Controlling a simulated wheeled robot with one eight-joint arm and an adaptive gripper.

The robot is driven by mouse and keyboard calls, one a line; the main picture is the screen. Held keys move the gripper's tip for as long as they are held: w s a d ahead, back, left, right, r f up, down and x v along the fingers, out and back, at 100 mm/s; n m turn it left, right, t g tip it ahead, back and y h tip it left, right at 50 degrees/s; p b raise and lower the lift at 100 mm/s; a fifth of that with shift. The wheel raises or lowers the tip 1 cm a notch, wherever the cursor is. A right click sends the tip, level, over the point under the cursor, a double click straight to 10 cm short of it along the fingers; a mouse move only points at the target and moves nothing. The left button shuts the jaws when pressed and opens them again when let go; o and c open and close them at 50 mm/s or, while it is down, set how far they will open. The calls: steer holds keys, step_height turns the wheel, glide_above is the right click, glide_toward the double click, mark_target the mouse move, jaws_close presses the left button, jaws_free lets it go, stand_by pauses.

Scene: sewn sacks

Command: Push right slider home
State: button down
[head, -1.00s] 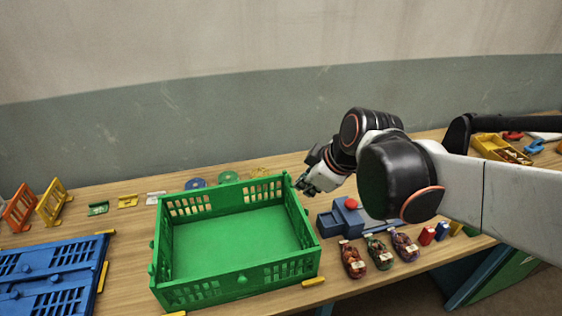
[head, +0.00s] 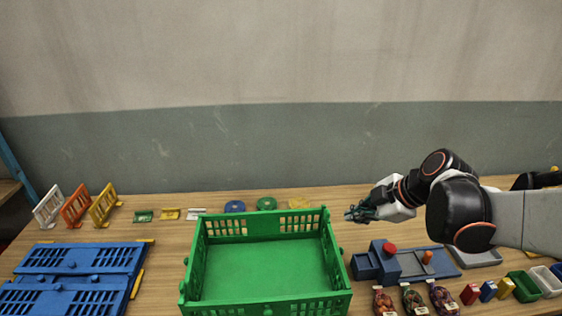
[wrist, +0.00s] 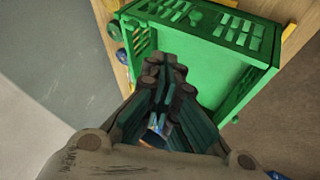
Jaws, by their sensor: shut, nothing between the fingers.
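The green crate (head: 262,253) stands open and upright on the table, with slotted walls and a bare floor. Its front is cut off at the lower edge of the head view. It also shows in the wrist view (wrist: 215,60), beyond my fingers. I cannot make out which part is the right slider; small green knobs show on the crate's left side. My gripper (head: 354,213) is shut and empty, just right of the crate's back right corner and apart from it in the head view. Its closed fingers show in the wrist view (wrist: 165,75).
A blue folded crate (head: 75,262) lies at left. White, orange and yellow panels (head: 75,204) stand behind it. Small parts and rolls (head: 235,207) line the back. A blue device with a red knob (head: 390,262) and several filled sacks (head: 413,300) are at right.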

steer(key=b, duration=0.3)
glide_toward(327, 221)
steer(key=a+f, duration=0.1)
steer(key=f, duration=0.1)
steer(key=s+a+f, duration=0.1)
steer(key=a, duration=0.1)
steer(key=shift+s+a+f, duration=0.1)
steer(key=shift+a+f, duration=0.1)
steer(key=shift+f, duration=0.2)
steer(key=shift+w+b, duration=0.35)
steer(key=shift+w, duration=0.85)
steer(key=shift+w+r, duration=0.1)
steer(key=shift+w, duration=0.7)
steer(key=shift+w, duration=1.1)
steer(key=shift+s+a, duration=0.1)
steer(key=shift+s, duration=0.05)
